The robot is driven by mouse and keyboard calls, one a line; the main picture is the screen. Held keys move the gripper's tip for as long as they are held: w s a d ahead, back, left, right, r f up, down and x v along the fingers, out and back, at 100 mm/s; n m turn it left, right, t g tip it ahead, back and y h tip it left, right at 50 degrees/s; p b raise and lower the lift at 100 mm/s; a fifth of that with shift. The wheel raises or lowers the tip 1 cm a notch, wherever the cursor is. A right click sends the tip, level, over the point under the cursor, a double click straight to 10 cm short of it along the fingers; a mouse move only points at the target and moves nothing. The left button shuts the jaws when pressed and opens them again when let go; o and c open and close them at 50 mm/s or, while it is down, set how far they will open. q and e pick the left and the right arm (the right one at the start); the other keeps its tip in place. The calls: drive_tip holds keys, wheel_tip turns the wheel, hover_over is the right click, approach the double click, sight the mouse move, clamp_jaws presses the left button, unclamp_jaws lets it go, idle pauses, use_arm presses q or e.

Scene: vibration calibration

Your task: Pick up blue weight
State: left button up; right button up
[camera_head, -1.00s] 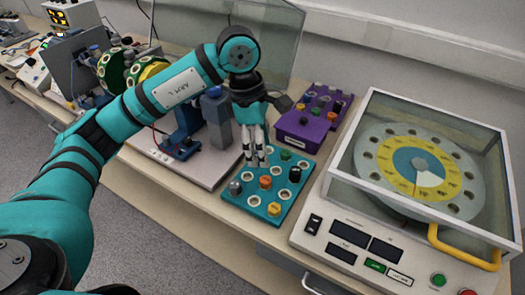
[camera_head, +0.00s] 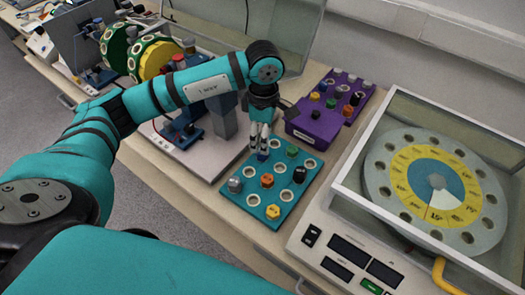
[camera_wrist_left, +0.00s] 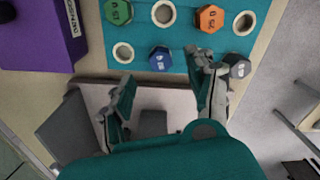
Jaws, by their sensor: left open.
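The blue weight (camera_head: 262,156) sits in the far-left part of the teal tray (camera_head: 289,207), partly hidden by my fingers in the head view. It shows clearly in the left wrist view (camera_wrist_left: 159,61) as a blue hexagonal piece with a pale label, just beyond and between the fingertips. My left gripper (camera_head: 260,144) points down just above it. In the left wrist view its fingers (camera_wrist_left: 165,82) are spread, with nothing held. My right gripper is not in view.
Green (camera_head: 291,152), orange (camera_head: 267,180), grey (camera_head: 235,185), black (camera_head: 299,174) and yellow (camera_head: 273,212) weights share the tray with empty holes. A purple rack (camera_head: 316,127) stands behind. A clear-walled dial machine (camera_head: 345,210) is at right, a grey platform (camera_head: 205,165) at left.

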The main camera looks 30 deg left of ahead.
sight(262, 156)
use_arm(q)
drive_tip(key=shift+f, duration=0.95)
wheel_tip(262, 156, down, 4)
drive_tip(key=shift+d+r+p, duration=0.1)
drive_tip(key=shift+r+p, duration=0.05)
drive_tip(key=shift+p, duration=0.7)
drive_tip(key=shift+f, duration=0.55)
drive_tip(key=c, duration=1)
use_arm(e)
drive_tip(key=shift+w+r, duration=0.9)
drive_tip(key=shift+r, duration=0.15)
use_arm(q)
drive_tip(key=shift+r, duration=0.1)
